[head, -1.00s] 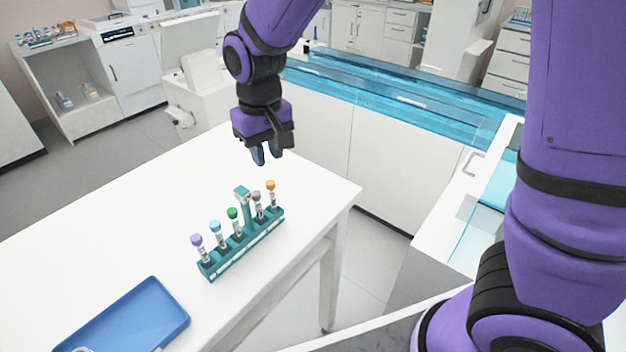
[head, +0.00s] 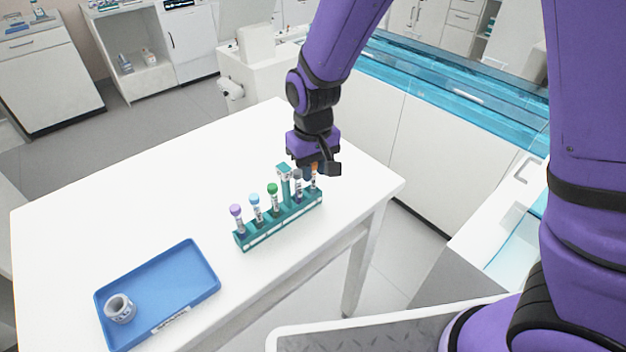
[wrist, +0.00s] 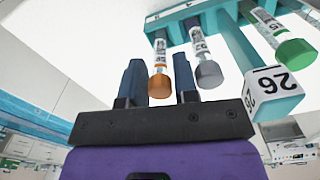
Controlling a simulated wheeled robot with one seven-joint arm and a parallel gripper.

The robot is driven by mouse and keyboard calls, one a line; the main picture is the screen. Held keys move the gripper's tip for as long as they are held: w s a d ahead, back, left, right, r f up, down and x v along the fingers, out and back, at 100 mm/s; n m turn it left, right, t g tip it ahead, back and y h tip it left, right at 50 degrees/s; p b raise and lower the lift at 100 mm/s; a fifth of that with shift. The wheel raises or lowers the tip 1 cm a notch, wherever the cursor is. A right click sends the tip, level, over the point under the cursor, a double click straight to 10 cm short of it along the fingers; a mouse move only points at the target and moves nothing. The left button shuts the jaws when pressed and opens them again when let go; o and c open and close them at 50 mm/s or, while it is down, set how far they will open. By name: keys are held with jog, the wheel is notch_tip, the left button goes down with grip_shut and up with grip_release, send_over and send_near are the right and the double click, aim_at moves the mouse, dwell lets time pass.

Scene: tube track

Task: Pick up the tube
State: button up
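A teal rack (head: 280,222) on the white table holds a row of upright tubes. Their caps are purple (head: 236,210), light blue (head: 254,199), green (head: 272,188), grey (head: 298,174) and orange (head: 314,168). My gripper (head: 310,172) is low over the right end of the rack and partly hides the grey and orange tubes. In the wrist view my gripper (wrist: 157,72) is open, with the orange-capped tube (wrist: 159,65) between its two fingers and gaps on both sides. The grey-capped tube (wrist: 203,50) is just outside the right finger.
A teal post with a block marked 26 (wrist: 272,92) rises from the rack close to the grey tube. A blue tray (head: 185,282) with a grey ring-shaped holder (head: 120,308) lies at the table's front left. The table (head: 120,190) is clear behind the rack and tray.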

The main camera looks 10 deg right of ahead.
jog(key=shift+f, duration=0.55)
jog(key=c, duration=0.4)
notch_tip(320, 180, up, 10)
jog(key=shift+r, duration=0.1)
jog(key=shift+f, duration=0.2)
jog(key=shift+f, duration=4.55)
